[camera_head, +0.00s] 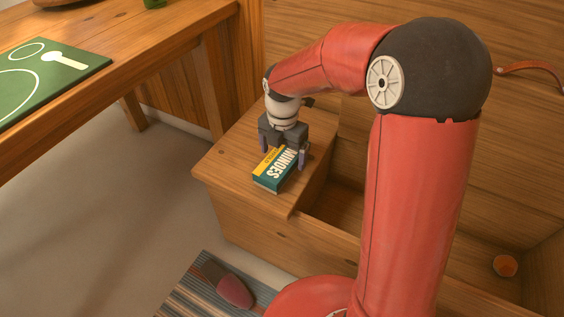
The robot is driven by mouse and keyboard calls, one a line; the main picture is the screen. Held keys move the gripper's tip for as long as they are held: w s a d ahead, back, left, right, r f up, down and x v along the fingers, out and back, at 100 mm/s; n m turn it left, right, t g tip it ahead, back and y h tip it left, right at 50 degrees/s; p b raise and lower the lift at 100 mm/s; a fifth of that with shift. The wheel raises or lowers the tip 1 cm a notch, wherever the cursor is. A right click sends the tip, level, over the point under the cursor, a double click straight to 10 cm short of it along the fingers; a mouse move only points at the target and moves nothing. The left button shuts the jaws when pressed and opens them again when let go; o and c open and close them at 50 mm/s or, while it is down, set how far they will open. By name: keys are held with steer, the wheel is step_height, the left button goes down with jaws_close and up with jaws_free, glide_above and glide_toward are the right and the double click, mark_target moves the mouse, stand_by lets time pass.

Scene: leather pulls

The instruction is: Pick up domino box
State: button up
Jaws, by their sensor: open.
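The domino box (270,177) is a small green and yellow carton with white letters. It lies on the wooden top of a low bench or chest in the middle of the view. My gripper (283,158) points down over the box. Its two fingers are apart, one near the left side of the box and one near the right. I cannot tell whether they touch the box. The far end of the box is hidden under the gripper.
An open wooden compartment (338,213) lies right of the box, with a round orange thing (505,266) inside. A wooden table (140,45) with a green mat (45,75) stands at the left. A striped rug (190,292) bears a dark reddish object (233,291).

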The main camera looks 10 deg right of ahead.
step_height(320, 180, down, 3)
steer(key=shift+r, duration=0.15)
steer(key=c, duration=1.2)
steer(key=shift+r, duration=0.15)
steer(key=shift+c, duration=0.2)
